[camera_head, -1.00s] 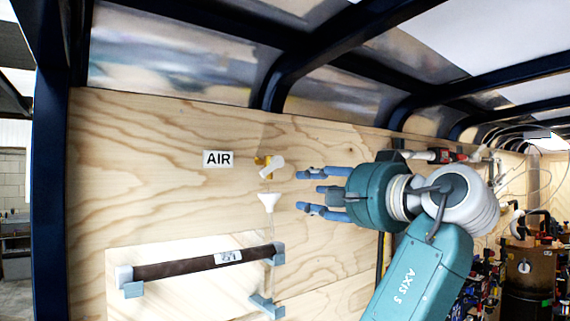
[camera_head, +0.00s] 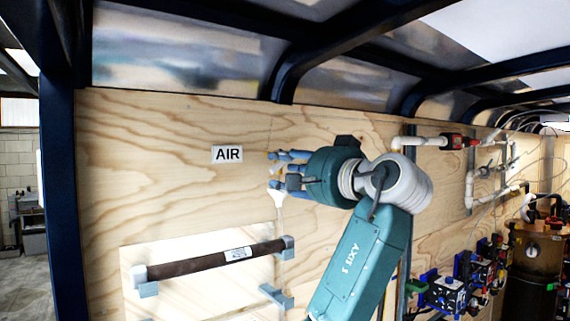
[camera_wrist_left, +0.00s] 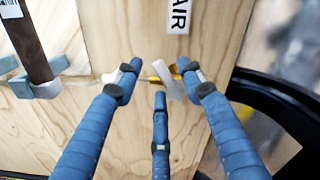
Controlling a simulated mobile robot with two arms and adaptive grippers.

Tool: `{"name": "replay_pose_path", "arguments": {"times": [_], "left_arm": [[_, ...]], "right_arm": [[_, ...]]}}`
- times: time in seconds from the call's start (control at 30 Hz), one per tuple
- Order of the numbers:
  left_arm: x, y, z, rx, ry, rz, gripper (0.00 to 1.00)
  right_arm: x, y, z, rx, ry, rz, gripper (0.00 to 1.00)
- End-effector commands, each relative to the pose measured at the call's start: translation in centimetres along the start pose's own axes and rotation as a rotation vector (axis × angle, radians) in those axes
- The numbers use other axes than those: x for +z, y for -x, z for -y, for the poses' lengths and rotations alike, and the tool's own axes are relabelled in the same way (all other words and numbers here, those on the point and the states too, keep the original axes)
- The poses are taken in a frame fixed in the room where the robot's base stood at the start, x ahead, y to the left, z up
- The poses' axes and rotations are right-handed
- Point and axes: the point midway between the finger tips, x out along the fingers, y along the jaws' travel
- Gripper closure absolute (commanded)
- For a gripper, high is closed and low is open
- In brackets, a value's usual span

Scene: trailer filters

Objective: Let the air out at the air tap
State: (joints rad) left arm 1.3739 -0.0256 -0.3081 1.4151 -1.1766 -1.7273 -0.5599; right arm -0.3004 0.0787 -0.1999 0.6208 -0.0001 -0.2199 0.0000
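The air tap has a yellow body and a pale lever; in the wrist view the lever (camera_wrist_left: 169,80) lies between my finger ends. In the head view my fingers cover most of the tap, with a bit of yellow (camera_head: 267,154) showing. The white AIR label (camera_head: 227,154) is on the plywood left of it and also shows in the wrist view (camera_wrist_left: 179,15). My left gripper (camera_head: 279,170) has its three blue fingers spread around the lever. I cannot tell whether any finger touches it. My right gripper is out of view.
A white funnel (camera_head: 277,192) and clear tube hang just below the tap, close to my lower finger. A dark bar (camera_head: 212,262) sits in grey-blue brackets lower left. White pipework (camera_head: 430,142) is on the wall at right. The plywood (camera_head: 150,140) at left is clear.

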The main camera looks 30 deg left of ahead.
Motion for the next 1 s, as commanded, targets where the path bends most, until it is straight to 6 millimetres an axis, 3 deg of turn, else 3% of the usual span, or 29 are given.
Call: {"name": "replay_pose_path", "arguments": {"times": [0.23, 0.43, 0.77, 1.0], "left_arm": [[0.0, -0.1, 0.0, 0.0, 0.0, -0.001, 0.62], [0.0, 0.0, 0.0, 0.0, 0.0, -0.001, 1.0], [0.1, 0.0, -0.3, 0.001, 0.03, -0.001, 1.0], [0.0, 0.1, -0.9, 0.003, 0.16, -0.001, 1.0]], "right_arm": [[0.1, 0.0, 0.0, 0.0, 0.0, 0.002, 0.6], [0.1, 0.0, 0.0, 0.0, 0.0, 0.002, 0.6], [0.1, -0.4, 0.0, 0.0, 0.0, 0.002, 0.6], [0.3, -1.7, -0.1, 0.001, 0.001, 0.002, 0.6]]}}
